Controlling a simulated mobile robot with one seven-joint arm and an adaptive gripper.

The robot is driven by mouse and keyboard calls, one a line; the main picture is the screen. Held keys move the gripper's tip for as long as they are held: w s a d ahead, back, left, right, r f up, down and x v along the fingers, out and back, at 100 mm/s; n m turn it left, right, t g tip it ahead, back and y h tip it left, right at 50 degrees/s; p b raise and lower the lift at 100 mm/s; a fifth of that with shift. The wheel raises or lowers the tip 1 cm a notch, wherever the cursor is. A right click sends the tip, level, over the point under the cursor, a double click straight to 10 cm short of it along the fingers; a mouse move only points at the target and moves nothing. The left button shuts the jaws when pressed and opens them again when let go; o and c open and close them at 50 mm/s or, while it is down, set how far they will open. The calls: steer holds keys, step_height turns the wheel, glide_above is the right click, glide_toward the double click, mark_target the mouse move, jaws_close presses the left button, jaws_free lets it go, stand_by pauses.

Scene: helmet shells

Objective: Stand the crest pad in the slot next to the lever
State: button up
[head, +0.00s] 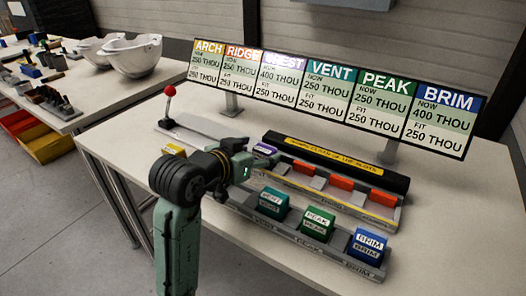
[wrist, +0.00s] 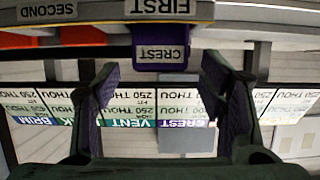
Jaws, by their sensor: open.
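The purple crest pad (head: 264,149) stands in the back rack, at its left end nearest the lever. In the wrist view the crest pad (wrist: 160,54) shows its CREST label directly beside the FIRST label (wrist: 160,6); how deep it sits cannot be told. My gripper (wrist: 160,66) is open, with a finger on each side of the pad and visible gaps to both. In the head view my gripper (head: 245,160) is just left of the pad, partly hidden by my arm. The lever (head: 169,92) with a red ball knob stands farther left, upright.
Orange-red blocks (head: 341,182) fill other places in the back rack. A dark bar (head: 340,165) runs behind them. A sign board (head: 330,92) stands behind.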

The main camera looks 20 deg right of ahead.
steer(key=v, duration=0.8)
steer(key=shift+s+a+r, duration=0.2)
steer(key=shift+a+r, duration=0.05)
